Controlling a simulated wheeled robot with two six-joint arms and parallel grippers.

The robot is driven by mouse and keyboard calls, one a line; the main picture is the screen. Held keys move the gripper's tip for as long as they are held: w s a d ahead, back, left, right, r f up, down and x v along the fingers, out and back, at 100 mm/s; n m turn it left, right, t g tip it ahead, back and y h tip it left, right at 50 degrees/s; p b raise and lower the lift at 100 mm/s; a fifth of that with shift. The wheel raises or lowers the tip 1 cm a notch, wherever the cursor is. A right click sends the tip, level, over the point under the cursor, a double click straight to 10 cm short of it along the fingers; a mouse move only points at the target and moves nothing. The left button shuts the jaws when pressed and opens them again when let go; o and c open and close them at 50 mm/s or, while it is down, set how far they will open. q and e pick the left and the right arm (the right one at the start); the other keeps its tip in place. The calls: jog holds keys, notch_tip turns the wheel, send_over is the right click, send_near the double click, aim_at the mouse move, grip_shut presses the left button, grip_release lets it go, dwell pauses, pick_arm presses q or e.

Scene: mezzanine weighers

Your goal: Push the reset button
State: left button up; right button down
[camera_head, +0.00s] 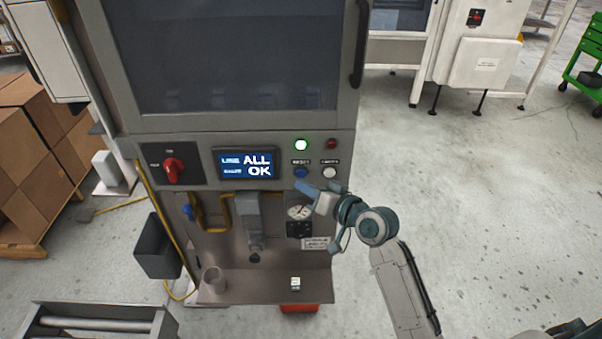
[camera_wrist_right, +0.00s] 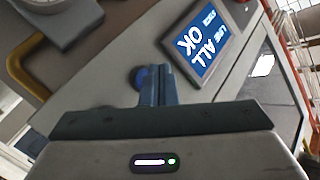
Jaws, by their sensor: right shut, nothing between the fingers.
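The blue reset button (camera_head: 301,172) sits on the grey machine's front panel, under the label "RESET" and right of the display (camera_head: 246,168) reading "ALL OK". My right gripper (camera_head: 303,186) is shut and empty, with its blue fingertips just below the button. In the right wrist view, the shut fingers (camera_wrist_right: 157,84) point at the panel, and the blue button (camera_wrist_right: 139,78) shows partly behind them. I cannot tell whether the fingertips touch it. My left gripper is not in view.
A lit green lamp (camera_head: 301,145), a dark red one (camera_head: 331,143) and a white button (camera_head: 329,172) are close by. A red rotary switch (camera_head: 173,169) is at the left. A gauge (camera_head: 298,211) and a shelf (camera_head: 262,287) are below. The floor at right is open.

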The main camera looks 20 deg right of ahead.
jog(key=s, duration=0.2)
jog(key=s+a, duration=0.1)
jog(key=s, duration=0.1)
jog(key=shift+a+p, duration=0.1)
jog(key=shift+p, duration=0.2)
dwell(0.5)
jog(key=d+f+m+g+h, duration=0.1)
jog(key=d+f+g+h, duration=0.1)
jog(key=f, duration=0.9)
jog(key=d+f+m+g+h, duration=0.1)
jog(key=d+f+h, duration=0.15)
jog(key=f, duration=0.95)
jog(key=s+d+f+g+h+b, duration=0.1)
jog(key=s+d+f, duration=0.15)
jog(key=f, duration=0.65)
jog(key=s+d+f+g+h, duration=0.15)
jog(key=s+f, duration=0.25)
jog(key=f, duration=0.4)
jog(key=s+d+f+n+g, duration=0.1)
jog(key=s+d+f+g, duration=0.1)
jog(key=s+f, duration=0.7)
jog(key=s+d+f+n+g+h+b, duration=0.1)
jog(key=s+f+g, duration=0.2)
jog(key=s+f, duration=0.6)
jog(key=s+d+f+n+g, duration=0.2)
jog(key=s+f, duration=0.8)
jog(key=s, duration=1.2)
jog(key=shift+s+d+g+h+b, duration=0.25)
jog(key=shift+d+g+h+b, duration=0.05)
jog(key=shift+g+h+b, duration=0.1)
